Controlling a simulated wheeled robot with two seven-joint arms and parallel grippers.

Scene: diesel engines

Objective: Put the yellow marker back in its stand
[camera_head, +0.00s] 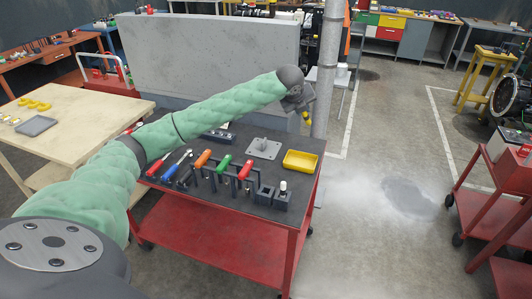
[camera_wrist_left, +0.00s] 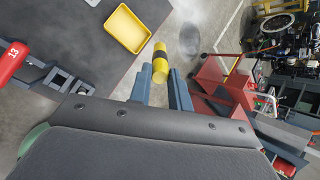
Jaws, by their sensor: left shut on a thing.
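The yellow marker (camera_head: 307,116) with a dark band is held in the air by my left gripper (camera_head: 303,108), beyond the far right corner of the dark tabletop. The left wrist view shows the marker (camera_wrist_left: 160,60) between the two blue-grey fingers (camera_wrist_left: 160,88) of the shut gripper. Two small dark square blocks, probably the stand (camera_head: 265,193), sit at the near right of the tabletop. The left block has an open top, and the right one (camera_head: 283,196) holds a white-topped thing. My right gripper is out of view.
A yellow tray (camera_head: 300,161) and a grey plate with a post (camera_head: 264,149) lie on the dark tabletop (camera_head: 240,137). A grey pole (camera_head: 326,75) rises behind the gripper.

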